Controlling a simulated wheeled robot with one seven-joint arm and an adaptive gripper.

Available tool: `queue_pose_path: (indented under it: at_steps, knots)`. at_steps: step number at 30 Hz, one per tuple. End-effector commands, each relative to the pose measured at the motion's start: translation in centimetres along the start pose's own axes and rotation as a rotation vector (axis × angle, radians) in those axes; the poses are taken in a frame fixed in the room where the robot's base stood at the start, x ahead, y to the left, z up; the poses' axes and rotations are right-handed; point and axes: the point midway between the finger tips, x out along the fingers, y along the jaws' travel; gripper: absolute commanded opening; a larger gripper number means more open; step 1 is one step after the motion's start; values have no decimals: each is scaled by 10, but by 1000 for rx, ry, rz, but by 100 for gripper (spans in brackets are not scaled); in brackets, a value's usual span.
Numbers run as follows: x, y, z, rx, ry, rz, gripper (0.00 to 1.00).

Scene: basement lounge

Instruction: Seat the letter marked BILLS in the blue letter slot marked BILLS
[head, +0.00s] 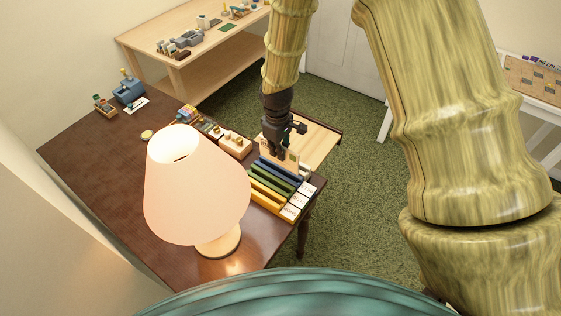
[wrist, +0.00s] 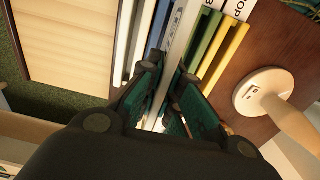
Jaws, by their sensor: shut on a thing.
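The letter rack stands near the table's right edge in the head view, with a blue slot (head: 277,170), a green slot (head: 270,182) and a yellow slot (head: 265,199). White labels (head: 300,198) sit at its right end; their words are too small to read there. My gripper (head: 280,155) points down over the rack's far side. In the wrist view my gripper (wrist: 167,92) is shut on a thin pale letter (wrist: 182,38), seen edge-on between the fingers. The letter lines up with the slots, left of the green slot (wrist: 207,42). Its marking and lower edge are hidden.
A lamp (head: 195,190) stands close in front of the rack. A wooden block holder (head: 235,145) and small items lie beyond it. A pale wooden tray or board (head: 318,140) is right of my gripper. The table's left part (head: 90,160) is mostly clear.

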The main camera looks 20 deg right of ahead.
Motion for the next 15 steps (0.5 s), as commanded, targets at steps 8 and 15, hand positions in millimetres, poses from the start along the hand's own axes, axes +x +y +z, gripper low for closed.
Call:
queue_pose_path:
  at_steps: [8, 15]
  knots:
    - [27, 3, 0, 2, 0, -2, 0]
    - [41, 2, -1, 0, -2, -2, 0]
